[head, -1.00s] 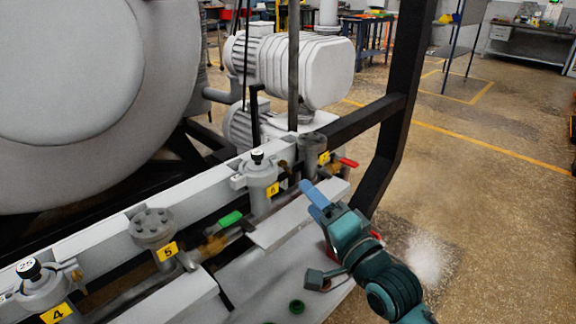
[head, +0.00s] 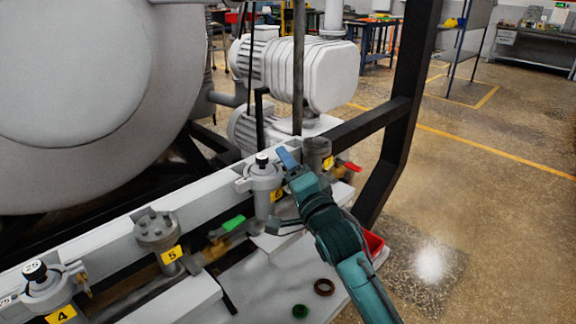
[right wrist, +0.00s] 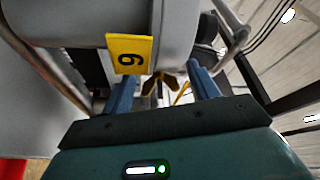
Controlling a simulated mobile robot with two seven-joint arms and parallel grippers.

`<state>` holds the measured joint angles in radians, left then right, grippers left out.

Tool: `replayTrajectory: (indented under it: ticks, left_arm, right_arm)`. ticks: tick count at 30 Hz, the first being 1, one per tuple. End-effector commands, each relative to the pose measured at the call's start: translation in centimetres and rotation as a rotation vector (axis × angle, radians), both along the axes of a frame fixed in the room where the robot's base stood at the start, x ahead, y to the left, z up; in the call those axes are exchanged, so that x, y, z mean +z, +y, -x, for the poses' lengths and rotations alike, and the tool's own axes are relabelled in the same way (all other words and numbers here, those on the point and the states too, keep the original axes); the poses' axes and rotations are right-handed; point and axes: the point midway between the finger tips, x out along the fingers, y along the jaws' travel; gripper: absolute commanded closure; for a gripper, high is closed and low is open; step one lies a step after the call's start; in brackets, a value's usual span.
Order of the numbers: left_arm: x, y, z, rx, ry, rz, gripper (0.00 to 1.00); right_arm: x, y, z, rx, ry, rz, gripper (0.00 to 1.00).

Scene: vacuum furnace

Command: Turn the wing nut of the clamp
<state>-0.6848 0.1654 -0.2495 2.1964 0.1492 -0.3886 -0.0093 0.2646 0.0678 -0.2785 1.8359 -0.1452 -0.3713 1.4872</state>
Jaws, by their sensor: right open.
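A brass-coloured wing nut (right wrist: 158,88) shows in the right wrist view, just beyond the body with the yellow tag 6 (right wrist: 130,54). My right gripper (right wrist: 162,80) is open, with one blue finger on each side of the wing nut and a gap to each. In the head view my right gripper (head: 288,160) is at the right side of the grey valve body (head: 262,184) with tag 6. There the gripper hides the wing nut. Whether the fingers touch the clamp I cannot tell. My left gripper is not in view.
A capped fitting (head: 158,232) tagged 5 and a valve (head: 42,284) tagged 4 stand along the white rail. A green handle (head: 234,223) and a red handle (head: 351,167) are near. A brown ring (head: 324,287), a green ring (head: 300,311) and a red container (head: 374,243) lie to the front.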

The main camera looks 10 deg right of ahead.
Motion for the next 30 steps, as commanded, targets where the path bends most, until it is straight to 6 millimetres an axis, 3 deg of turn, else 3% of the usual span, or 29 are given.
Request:
replayTrajectory:
  ticks: [4, 13, 30]
  left_arm:
    - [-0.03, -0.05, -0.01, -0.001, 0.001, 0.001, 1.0]
    - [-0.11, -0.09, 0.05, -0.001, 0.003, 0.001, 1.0]
    - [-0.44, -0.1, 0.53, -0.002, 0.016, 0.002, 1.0]
  right_arm:
    - [0.18, 0.2, -0.93, 0.0, -0.001, 0.002, 0.4]
    - [0.15, 0.23, -1.07, 0.0, 0.0, 0.001, 0.41]
    - [0.14, 0.22, -1.04, 0.0, 0.0, 0.001, 0.85]
